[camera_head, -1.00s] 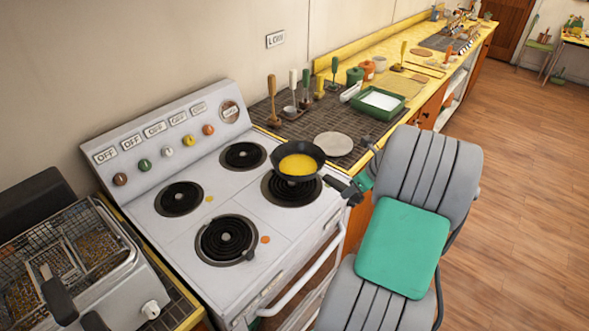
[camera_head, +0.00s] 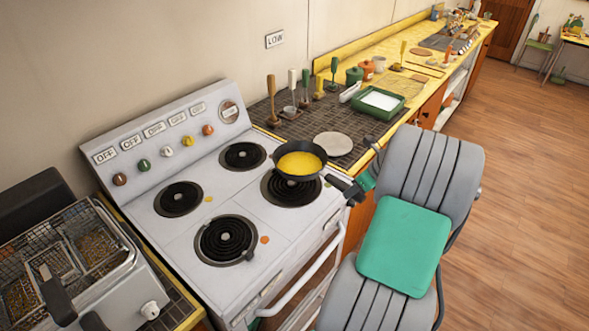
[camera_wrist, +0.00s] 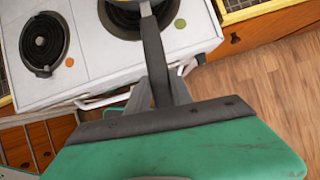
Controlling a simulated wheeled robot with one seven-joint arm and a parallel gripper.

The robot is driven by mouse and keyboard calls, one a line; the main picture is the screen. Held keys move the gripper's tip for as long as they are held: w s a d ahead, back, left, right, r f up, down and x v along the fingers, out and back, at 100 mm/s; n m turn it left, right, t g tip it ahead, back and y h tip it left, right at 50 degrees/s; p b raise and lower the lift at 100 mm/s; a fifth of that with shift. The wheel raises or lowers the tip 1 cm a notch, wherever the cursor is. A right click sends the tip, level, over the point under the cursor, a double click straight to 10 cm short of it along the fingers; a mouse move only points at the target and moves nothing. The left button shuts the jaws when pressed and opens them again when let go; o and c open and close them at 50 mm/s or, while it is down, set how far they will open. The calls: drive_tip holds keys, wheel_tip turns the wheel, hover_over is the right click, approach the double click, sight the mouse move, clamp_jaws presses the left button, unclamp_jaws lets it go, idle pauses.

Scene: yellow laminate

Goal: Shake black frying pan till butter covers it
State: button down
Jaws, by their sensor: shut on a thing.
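My gripper (camera_head: 350,188) is shut on the pan's handle at the stove's right edge. Whether the pan touches the burner I cannot tell.
The white stove (camera_head: 180,235) has several coil burners. A fryer with wire baskets (camera_head: 80,260) stands at the left. A round plate (camera_head: 333,145), standing utensils (camera_head: 305,88) and a green tray (camera_head: 380,102) are on the counter behind.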

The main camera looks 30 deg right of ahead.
drive_tip(key=w+a, duration=0.2)
drive_tip(key=a, duration=0.2)
drive_tip(key=d, duration=0.1)
drive_tip(key=s+d, duration=0.1)
drive_tip(key=d, duration=0.1)
drive_tip(key=s+d, duration=0.1)
drive_tip(key=d, duration=0.1)
drive_tip(key=shift+s, duration=0.1)
drive_tip(key=a, duration=0.1)
drive_tip(key=w+a, duration=0.1)
drive_tip(key=a, duration=0.2)
drive_tip(key=shift+w+a, duration=0.35)
drive_tip(key=shift+a, duration=0.05)
drive_tip(key=shift+d, duration=0.1)
drive_tip(key=shift+s+d, duration=0.3)
drive_tip(key=shift+d, duration=0.4)
drive_tip(key=shift+s+d, duration=0.25)
drive_tip(key=shift+d, duration=0.45)
drive_tip(key=shift+s+d, duration=0.3)
drive_tip(key=shift+d, duration=0.4)
drive_tip(key=shift+w+a+r, duration=0.1)
drive_tip(key=shift+w+a, duration=0.05)
drive_tip(key=shift+a, duration=0.2)
drive_tip(key=shift+d, duration=0.15)
